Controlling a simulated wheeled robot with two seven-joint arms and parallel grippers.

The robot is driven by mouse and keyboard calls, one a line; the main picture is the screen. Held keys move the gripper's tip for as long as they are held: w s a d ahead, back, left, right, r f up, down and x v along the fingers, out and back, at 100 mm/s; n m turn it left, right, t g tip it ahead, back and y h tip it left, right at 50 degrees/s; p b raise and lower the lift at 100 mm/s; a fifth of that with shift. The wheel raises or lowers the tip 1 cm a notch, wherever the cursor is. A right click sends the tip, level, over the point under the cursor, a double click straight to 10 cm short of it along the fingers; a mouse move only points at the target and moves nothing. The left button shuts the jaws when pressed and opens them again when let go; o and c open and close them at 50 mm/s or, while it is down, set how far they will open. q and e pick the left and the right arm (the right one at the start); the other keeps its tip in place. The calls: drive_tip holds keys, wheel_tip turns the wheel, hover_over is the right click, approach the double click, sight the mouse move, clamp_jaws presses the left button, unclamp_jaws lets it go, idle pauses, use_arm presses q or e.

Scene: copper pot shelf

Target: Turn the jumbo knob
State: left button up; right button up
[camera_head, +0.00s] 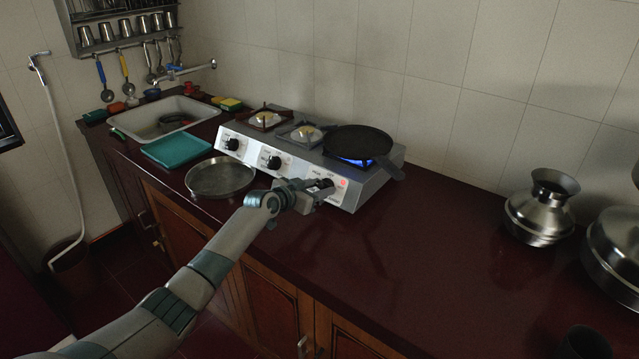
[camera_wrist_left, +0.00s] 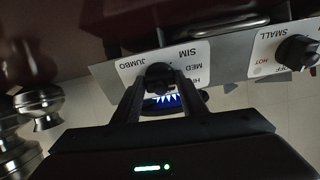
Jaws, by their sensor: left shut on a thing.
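The jumbo knob (camera_wrist_left: 159,76) is a black round knob on a white label plate marked JUMBO, SIM, MED and HI. It is the right-most knob on the silver stove (camera_head: 352,194), below the burner with the black pan (camera_head: 358,141). My left gripper (camera_head: 317,187) is at the stove's front, and in the left wrist view its two fingers (camera_wrist_left: 160,84) are closed on either side of the knob. In the head view the gripper mostly hides the knob. A blue flame (camera_head: 355,161) burns under the pan, and flame also shows in the wrist view (camera_wrist_left: 166,100). My right gripper is not in view.
Two other black knobs (camera_head: 273,162) (camera_head: 232,144) are to the left. A round metal plate (camera_head: 220,178) sits on the counter close to my left forearm. The counter (camera_head: 440,250) right of the stove is clear up to the metal pots (camera_head: 541,210).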

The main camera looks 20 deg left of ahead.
use_arm(q)
drive_tip(key=n+p, duration=0.1)
drive_tip(key=n, duration=0.1)
drive_tip(key=n+y+p, duration=0.1)
drive_tip(key=n+p, duration=0.3)
drive_tip(key=shift+d+r, duration=0.2)
drive_tip(key=shift+r, duration=0.1)
drive_tip(key=shift+f+n+y+p, duration=0.15)
drive_tip(key=shift+n+y+p, duration=0.15)
drive_tip(key=shift+n+p, duration=0.6)
drive_tip(key=shift+f+n+y+p, duration=0.1)
drive_tip(key=shift+n+y+p, duration=0.2)
drive_tip(key=shift+n+p, duration=0.6)
drive_tip(key=shift+s+r, duration=0.1)
drive_tip(key=shift+c, duration=0.2)
drive_tip(key=o, duration=1)
drive_tip(key=shift+o, duration=0.2)
drive_tip(key=shift+s, duration=0.1)
drive_tip(key=shift+v, duration=0.9)
drive_tip(key=b+v, duration=0.2)
drive_tip(key=v, duration=1.3)
drive_tip(key=shift+f+b, duration=0.2)
drive_tip(key=shift+b, duration=0.2)
